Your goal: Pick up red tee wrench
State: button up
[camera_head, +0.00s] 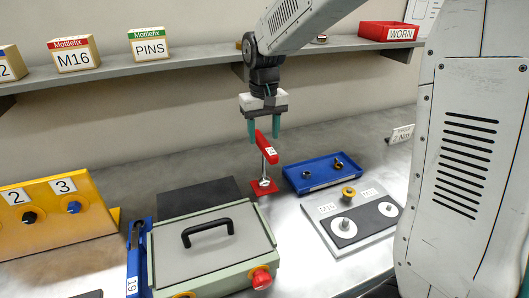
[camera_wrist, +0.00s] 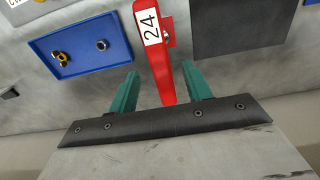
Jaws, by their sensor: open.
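The red tee wrench (camera_head: 267,147) stands upright on a small red base (camera_head: 258,187) on the bench. Its red handle bears the label 24, and a metal shaft runs down from it. My gripper (camera_head: 264,134) is open above the bench, with its teal fingers at the height of the handle. In the wrist view the red handle (camera_wrist: 158,50) reaches between the two fingers of my gripper (camera_wrist: 163,88). A gap shows on each side of it. I cannot tell whether a finger touches the handle in the head view.
A blue tray (camera_head: 315,181) with small metal parts lies right of the wrench. A dark mat (camera_head: 200,195) lies left of it. A green case (camera_head: 208,247) with a black handle stands in front. A shelf (camera_head: 200,56) with boxes runs behind.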

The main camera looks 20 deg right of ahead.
aim_at(264, 141)
jog(key=shift+s+f, duration=0.1)
jog(key=shift+f, duration=1.85)
grip_shut()
jog(key=shift+r, duration=0.15)
